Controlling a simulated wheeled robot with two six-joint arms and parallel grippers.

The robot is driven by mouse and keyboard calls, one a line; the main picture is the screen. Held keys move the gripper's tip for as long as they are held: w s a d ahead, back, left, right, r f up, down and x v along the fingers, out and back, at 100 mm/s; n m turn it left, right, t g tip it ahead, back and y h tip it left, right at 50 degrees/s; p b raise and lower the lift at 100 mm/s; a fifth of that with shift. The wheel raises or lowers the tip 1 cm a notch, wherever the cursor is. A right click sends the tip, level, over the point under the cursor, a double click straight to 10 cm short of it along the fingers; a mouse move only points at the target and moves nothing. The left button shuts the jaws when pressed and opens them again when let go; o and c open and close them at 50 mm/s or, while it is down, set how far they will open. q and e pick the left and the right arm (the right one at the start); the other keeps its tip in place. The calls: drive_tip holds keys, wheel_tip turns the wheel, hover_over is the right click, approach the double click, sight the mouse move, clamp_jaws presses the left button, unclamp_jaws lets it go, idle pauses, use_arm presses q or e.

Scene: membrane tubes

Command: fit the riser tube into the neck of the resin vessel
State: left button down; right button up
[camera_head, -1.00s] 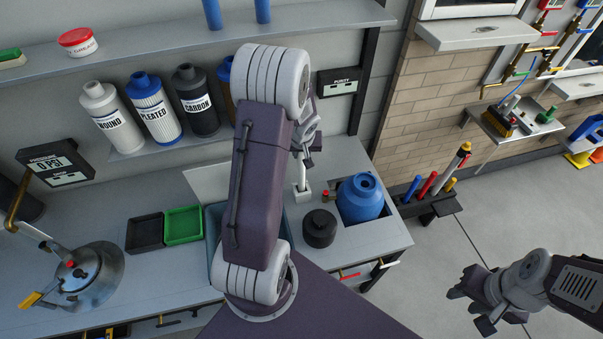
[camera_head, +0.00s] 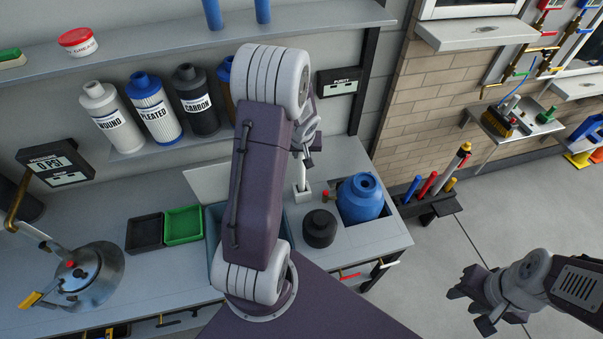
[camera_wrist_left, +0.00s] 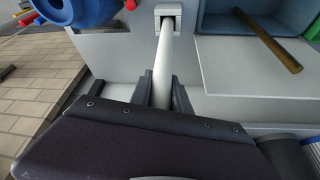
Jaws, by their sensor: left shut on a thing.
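The riser tube is a slim white tube (camera_head: 303,174). Its lower end stands in a small light-grey square holder (camera_head: 302,192) on the bench. My left gripper (camera_head: 307,146) is shut on the tube's upper part, partly hidden by my arm. In the left wrist view the tube (camera_wrist_left: 163,62) runs from between the fingers (camera_wrist_left: 162,93) to the holder (camera_wrist_left: 168,13). The resin vessel (camera_head: 361,202) is a blue round bottle with its neck (camera_head: 363,180) upward, right of the tube and apart from it. My right gripper (camera_head: 472,302) hangs open and empty over the floor.
A black round pot (camera_head: 319,229) stands beside the vessel, with a small red-topped item (camera_head: 326,196) nearby.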

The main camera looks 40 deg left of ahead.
use_arm(q)
wheel_tip(320, 180, up, 9)
drive_tip(key=p, duration=0.3)
drive_tip(key=shift+r, duration=0.55)
drive_tip(key=shift+f, duration=0.1)
